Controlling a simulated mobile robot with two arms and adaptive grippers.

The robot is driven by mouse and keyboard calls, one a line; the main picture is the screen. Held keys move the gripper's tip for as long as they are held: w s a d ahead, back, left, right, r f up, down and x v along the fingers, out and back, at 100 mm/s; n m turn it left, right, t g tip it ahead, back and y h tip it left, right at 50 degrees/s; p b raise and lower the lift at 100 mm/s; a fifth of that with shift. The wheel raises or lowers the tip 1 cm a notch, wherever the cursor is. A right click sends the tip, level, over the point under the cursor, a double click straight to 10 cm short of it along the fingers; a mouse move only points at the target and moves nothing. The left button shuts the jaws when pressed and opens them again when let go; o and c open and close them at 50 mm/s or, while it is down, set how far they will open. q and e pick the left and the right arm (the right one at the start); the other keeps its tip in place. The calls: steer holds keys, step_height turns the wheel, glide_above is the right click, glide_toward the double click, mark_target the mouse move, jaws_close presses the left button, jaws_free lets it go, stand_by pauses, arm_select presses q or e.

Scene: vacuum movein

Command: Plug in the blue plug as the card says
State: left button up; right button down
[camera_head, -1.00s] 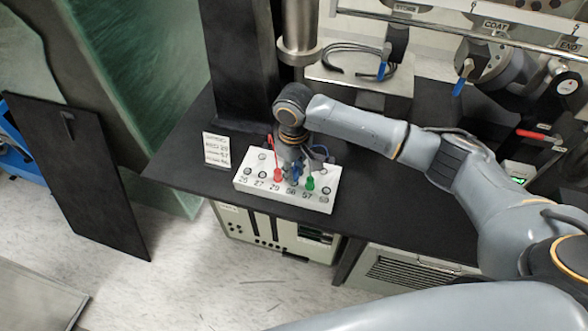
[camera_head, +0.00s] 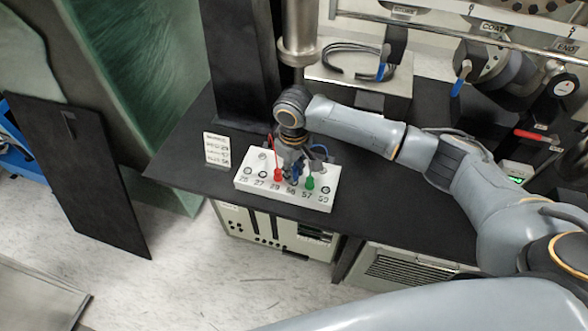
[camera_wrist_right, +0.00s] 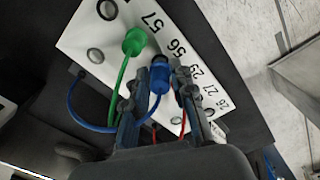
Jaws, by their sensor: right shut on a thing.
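The white socket board (camera_head: 262,192) lies on the black bench, with numbers along its front edge, among them 27, 29, 56 and 57. My right gripper (camera_head: 291,168) points down over it and is shut on the blue plug (camera_wrist_right: 160,75), in line with the 56 label. The blue plug also shows in the head view (camera_head: 295,173). Whether it is fully seated is hidden by the fingers. The red plug (camera_head: 278,175) stands at 29 and the green plug (camera_head: 310,183) at 57. The small card (camera_head: 217,150) stands left of the board; its print is blurred.
A dark column (camera_head: 240,70) and a metal cylinder (camera_head: 298,35) rise behind the board. The green plug and its cable (camera_wrist_right: 133,42) are close beside my fingers. A dark panel (camera_head: 80,175) leans at left. The bench right of the board is clear below my arm.

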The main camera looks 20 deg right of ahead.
steer(key=shift+f+b, duration=0.3)
steer(key=shift+f, duration=0.75)
steer(key=c, duration=1)
jaws_free()
steer(key=shift+c, duration=0.2)
steer(key=shift+r, duration=0.1)
step_height(320, 180, up, 12)
steer(key=shift+f, duration=0.1)
